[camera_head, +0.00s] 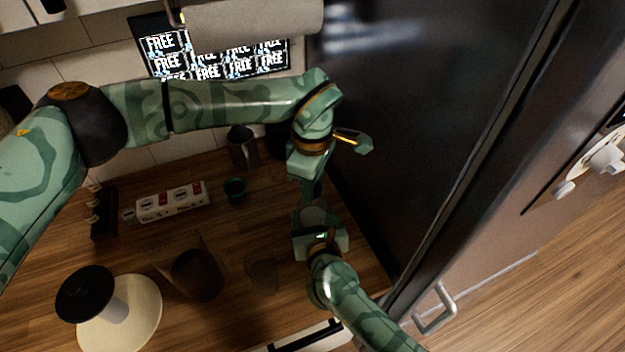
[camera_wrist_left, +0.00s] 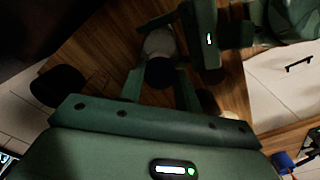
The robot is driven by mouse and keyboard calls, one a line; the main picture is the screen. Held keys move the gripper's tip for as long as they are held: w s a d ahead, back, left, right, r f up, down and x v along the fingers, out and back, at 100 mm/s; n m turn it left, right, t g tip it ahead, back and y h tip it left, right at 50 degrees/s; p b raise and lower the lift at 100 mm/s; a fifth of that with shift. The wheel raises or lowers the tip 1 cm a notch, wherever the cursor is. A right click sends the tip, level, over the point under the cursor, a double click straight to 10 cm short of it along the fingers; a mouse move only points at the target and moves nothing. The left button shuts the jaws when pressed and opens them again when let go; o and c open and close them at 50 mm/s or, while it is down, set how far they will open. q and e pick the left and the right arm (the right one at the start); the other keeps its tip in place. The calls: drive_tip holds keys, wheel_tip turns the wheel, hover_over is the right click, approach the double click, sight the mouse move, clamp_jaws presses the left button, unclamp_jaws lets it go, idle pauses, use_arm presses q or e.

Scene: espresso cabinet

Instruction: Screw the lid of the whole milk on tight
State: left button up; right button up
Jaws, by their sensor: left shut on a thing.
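My left gripper (camera_head: 311,188) points down over the counter near the fridge side. In the left wrist view its two fingers (camera_wrist_left: 160,88) stand on either side of a dark round lid (camera_wrist_left: 160,72), and it is shut on it. A pale grey body, seemingly the whole milk (camera_wrist_left: 158,43), shows beyond the lid. In the head view a greyish part of the milk (camera_head: 318,214) shows between my two grippers; the lid is hidden there. My right gripper (camera_head: 320,236) is at the milk from below; its fingers are mostly hidden, so its grip is unclear.
A pale round plate (camera_head: 140,312) is front left. The dark fridge (camera_head: 420,110) bounds the right.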

use_arm(q)
drive_tip(key=shift+f, duration=0.55)
use_arm(e)
clamp_jaws()
use_arm(q)
drive_tip(key=m, duration=0.3)
drive_tip(key=shift+m, duration=0.4)
drive_tip(key=m, duration=0.6)
drive_tip(key=shift+m, duration=0.3)
drive_tip(key=m, duration=0.5)
drive_tip(key=shift+m, duration=0.3)
drive_tip(key=m, duration=0.4)
drive_tip(key=shift+f, duration=0.1)
drive_tip(key=o, duration=0.9)
